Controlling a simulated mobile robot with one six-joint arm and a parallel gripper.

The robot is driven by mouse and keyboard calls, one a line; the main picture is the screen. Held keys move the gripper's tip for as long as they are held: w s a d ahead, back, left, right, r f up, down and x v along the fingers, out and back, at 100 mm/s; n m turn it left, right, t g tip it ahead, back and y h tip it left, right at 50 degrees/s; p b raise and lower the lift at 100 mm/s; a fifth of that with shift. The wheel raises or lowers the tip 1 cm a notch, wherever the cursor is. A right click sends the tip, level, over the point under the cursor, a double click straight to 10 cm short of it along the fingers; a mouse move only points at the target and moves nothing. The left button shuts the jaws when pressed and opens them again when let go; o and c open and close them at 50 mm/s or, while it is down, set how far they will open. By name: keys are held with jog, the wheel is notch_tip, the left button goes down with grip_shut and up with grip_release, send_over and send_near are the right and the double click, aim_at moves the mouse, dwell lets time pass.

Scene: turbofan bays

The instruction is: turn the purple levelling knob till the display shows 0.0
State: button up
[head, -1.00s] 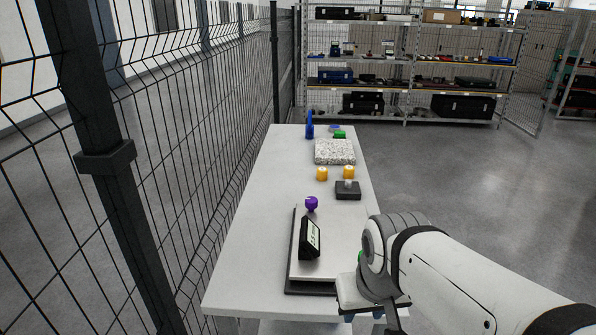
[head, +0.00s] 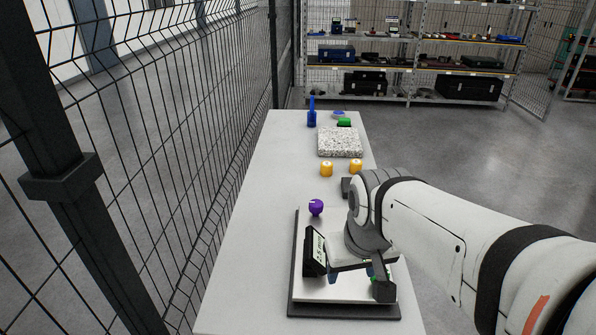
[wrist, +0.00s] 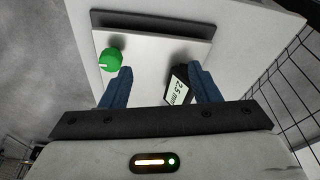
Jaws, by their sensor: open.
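The purple knob (head: 316,207) stands at the far left corner of the levelling plate (head: 296,295) in the head view; the wrist view does not show it. The black display box (head: 314,250) sits on the plate nearer to me. In the wrist view the display (wrist: 179,92) appears to read 2.5 mm, partly behind the right finger. My gripper (wrist: 160,85) is open and empty, its blue fingers above the plate. A green knob (wrist: 110,60) is beside the left fingertip, apart from it as far as I can tell.
Two yellow weights (head: 326,169), a dark block (head: 346,187) partly hidden by my arm, a speckled slab (head: 340,142) and a blue bottle (head: 311,115) stand farther back on the table (head: 260,190). A mesh fence (head: 190,150) runs along the left. Shelves are behind.

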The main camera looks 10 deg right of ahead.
jog(key=w+r+n+g+p, duration=0.1)
jog(key=w+r+n+p, duration=0.25)
jog(key=w, duration=1.15)
jog(key=n+g+p, duration=0.2)
jog(key=n, duration=0.1)
send_over(316, 202)
jog(key=f, duration=0.4)
jog(key=shift+s+f, duration=0.3)
jog(key=shift+s, duration=0.1)
jog(key=shift+w+f, duration=0.3)
jog(key=shift+f, duration=0.2)
notch_tip(316, 202, down, 7)
jog(key=shift+f+p, duration=0.15)
jog(key=shift+p, duration=0.45)
